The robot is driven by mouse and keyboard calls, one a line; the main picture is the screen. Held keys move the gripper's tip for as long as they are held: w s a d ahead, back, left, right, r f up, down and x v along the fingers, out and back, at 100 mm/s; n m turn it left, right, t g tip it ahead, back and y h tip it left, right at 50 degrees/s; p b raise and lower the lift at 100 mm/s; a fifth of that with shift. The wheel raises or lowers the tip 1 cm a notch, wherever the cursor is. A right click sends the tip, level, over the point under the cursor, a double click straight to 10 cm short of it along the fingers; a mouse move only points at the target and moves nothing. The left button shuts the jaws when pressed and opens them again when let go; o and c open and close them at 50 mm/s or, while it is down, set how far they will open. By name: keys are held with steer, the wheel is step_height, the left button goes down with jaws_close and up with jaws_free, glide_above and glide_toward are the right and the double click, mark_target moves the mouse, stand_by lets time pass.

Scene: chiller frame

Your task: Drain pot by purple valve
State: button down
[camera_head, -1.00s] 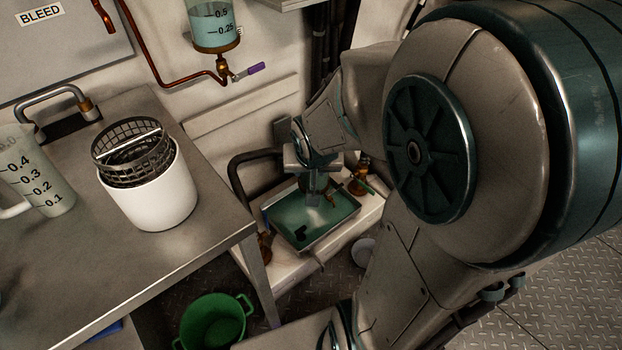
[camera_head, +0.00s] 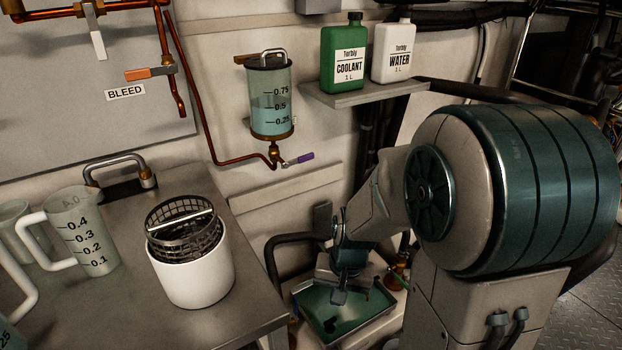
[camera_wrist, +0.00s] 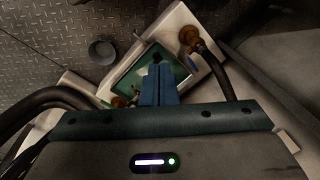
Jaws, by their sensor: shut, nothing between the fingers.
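The purple valve handle (camera_head: 304,158) sits at the right end of a copper pipe fitting on the wall. It is just below the clear pot (camera_head: 271,98), which has a scale and holds bluish liquid up to about the 0.5 mark. My gripper (camera_head: 339,297) is low over the green tray (camera_head: 318,331), well below and to the right of the purple handle, and touches neither pot nor valve. In the wrist view my gripper's blue fingers (camera_wrist: 159,72) are together over the tray (camera_wrist: 133,82), with nothing between them.
A shelf (camera_head: 366,95) holds a green coolant bottle (camera_head: 343,55) and a white water bottle (camera_head: 392,54). An orange handle (camera_head: 150,74) sits above the BLEED label. The bench (camera_head: 130,320) at left carries jugs (camera_head: 86,235) and a white container (camera_head: 193,277) with a mesh basket (camera_head: 183,228).

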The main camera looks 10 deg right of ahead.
steer(key=s+a+f+m+g+y, duration=0.1)
steer(key=a+f+m+g+y, duration=0.15)
steer(key=a+f+y, duration=0.2)
steer(key=w+a+r+m+g+y+p, duration=0.2)
steer(key=a+y, duration=0.5)
steer(key=y, duration=0.1)
steer(key=m+t+h, duration=0.3)
steer(key=m+t, duration=1.9)
steer(key=t, duration=0.7)
glide_toward(298, 161)
steer(key=w, duration=0.5)
steer(key=shift+w+d+r+n, duration=0.15)
steer(key=shift+r, duration=0.75)
steer(key=shift+w+d+r+n, duration=0.1)
steer(key=shift+d+r, duration=0.05)
steer(key=shift+r, duration=0.75)
